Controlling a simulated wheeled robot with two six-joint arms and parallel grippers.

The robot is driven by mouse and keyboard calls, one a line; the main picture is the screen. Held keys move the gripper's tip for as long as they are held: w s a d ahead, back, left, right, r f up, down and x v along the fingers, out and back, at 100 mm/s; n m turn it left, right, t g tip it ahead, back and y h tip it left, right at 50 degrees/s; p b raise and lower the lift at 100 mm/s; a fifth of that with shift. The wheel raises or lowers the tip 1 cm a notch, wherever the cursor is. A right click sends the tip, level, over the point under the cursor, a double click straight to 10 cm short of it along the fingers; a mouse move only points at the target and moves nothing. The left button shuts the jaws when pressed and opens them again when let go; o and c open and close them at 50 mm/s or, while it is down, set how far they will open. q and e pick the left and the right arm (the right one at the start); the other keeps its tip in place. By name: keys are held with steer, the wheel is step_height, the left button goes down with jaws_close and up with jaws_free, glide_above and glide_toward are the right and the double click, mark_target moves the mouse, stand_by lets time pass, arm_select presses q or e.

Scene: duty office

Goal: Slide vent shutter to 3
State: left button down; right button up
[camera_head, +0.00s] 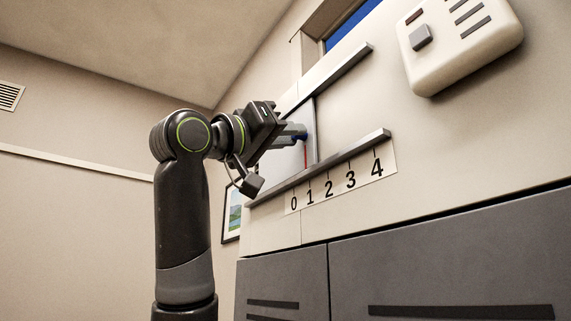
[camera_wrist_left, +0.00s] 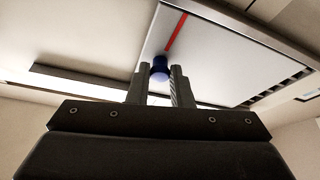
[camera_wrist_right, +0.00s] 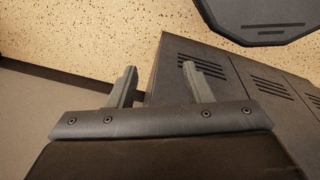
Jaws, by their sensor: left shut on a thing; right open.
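The vent shutter (camera_head: 311,128) is a pale sliding panel between two slanted grey rails on the wall. It carries a blue knob (camera_head: 301,135) and a red pointer line (camera_head: 305,155). The pointer stands near the 1 on the number strip (camera_head: 341,182), which runs from 0 to 4. My left gripper (camera_head: 297,133) is shut on the knob. In the left wrist view the knob (camera_wrist_left: 160,68) sits between the fingertips, against the shutter face (camera_wrist_left: 220,60). My right gripper (camera_wrist_right: 162,82) is open and empty, away from the shutter.
A white wall box (camera_head: 460,45) with slots and a grey button is above right of the rails. Grey cabinets (camera_head: 440,260) stand below the strip. A framed picture (camera_head: 232,215) hangs behind my left arm. The lower rail (camera_head: 340,158) is clear to the right.

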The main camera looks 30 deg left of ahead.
arm_select(q)
steer(key=d, duration=0.1)
steer(key=s+d, duration=0.1)
steer(key=d, duration=0.2)
steer(key=shift+s+f+b, duration=0.2)
steer(key=shift+f+b, duration=0.05)
steer(key=shift+b, duration=0.1)
steer(key=d, duration=0.1)
steer(key=s+d, duration=0.1)
steer(key=d, duration=0.1)
steer(key=s+d, duration=0.1)
steer(key=shift+s+d+r+b, duration=0.15)
steer(key=shift+d+r+b, duration=0.1)
steer(key=shift+d+b, duration=0.15)
steer(key=shift+a, duration=0.3)
steer(key=c, duration=1.3)
jaws_free()
steer(key=shift+w, duration=0.2)
arm_select(e)
step_height(320, 180, down, 2)
steer(key=shift+s+f, duration=0.1)
